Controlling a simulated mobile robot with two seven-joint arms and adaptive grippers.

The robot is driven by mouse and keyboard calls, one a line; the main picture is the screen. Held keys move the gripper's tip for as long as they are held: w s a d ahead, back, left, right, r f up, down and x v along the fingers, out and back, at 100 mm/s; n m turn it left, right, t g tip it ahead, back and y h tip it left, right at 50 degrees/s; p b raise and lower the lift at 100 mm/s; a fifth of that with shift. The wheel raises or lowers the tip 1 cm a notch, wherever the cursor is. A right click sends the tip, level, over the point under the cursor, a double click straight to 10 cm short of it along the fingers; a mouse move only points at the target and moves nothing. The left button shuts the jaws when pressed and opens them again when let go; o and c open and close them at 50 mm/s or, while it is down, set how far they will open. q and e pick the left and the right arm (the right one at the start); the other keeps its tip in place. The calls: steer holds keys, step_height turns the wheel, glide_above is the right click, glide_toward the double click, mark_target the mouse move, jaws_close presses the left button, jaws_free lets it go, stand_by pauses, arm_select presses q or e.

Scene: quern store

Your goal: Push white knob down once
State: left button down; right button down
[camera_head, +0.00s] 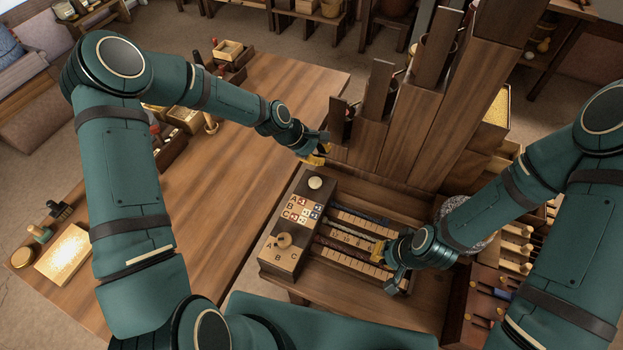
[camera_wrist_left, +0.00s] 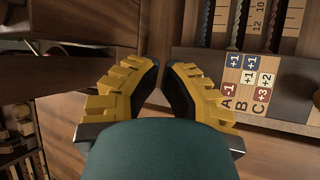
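The white knob (camera_head: 315,183) is a small pale disc on top of the dark wooden control block (camera_head: 302,200), at its far end. My left gripper (camera_head: 318,156) hangs just beyond the knob in the head view, apart from it. In the left wrist view its yellow fingers (camera_wrist_left: 163,68) stand with a narrow gap between the tips and nothing held. The knob does not show there; the right-hand finger seems to cover it. My right gripper (camera_head: 383,267) is over the slatted rows, its fingers apart, and holds nothing that I can see.
A wooden pointer knob (camera_head: 283,240) with letters sits at the block's near end. Letter and number tiles (camera_head: 301,209) lie between the knobs. Tall stepped wooden columns (camera_head: 410,125) rise behind. Marked slats (camera_head: 350,262) lie right of the block. The table (camera_head: 235,190) at left has clear room.

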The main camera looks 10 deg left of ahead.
mark_target(319, 179)
arm_select(q)
steer(key=shift+w+a+r, duration=0.15)
stand_by(0.3)
